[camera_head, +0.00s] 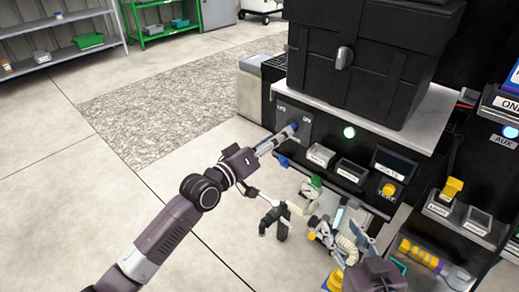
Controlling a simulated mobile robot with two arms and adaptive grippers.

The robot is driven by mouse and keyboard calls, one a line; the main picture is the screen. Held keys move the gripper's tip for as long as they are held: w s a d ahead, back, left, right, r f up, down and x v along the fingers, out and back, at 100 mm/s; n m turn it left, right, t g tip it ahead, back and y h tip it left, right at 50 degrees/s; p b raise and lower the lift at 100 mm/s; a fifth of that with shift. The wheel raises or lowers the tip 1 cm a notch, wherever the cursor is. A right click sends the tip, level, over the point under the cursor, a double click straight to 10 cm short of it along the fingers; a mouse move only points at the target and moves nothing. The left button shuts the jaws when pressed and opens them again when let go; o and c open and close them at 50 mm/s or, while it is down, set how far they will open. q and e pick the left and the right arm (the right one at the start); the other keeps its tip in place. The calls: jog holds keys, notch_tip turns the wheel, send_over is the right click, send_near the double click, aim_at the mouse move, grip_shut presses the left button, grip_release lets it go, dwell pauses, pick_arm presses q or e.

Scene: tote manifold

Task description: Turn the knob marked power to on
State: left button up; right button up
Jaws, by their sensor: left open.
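A grey plate (304,116) with small white labels, too small to read surely, is on the black panel front below the big black tote. My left gripper (292,130) reaches this plate from the lower left, its blue-tipped fingers at the plate's middle. It is open. The knob itself is hidden behind the fingers, so its setting and any contact cannot be told. My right gripper (348,222) is low in front of the machine, among hoses and fittings, apart from the plate. Its fingers are hard to make out.
The black tote (365,60) stands on the ledge above. White pipe fittings (300,205) are below. Open floor (70,170) is at the left.

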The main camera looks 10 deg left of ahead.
pick_arm(q)
jog(key=v, duration=0.9)
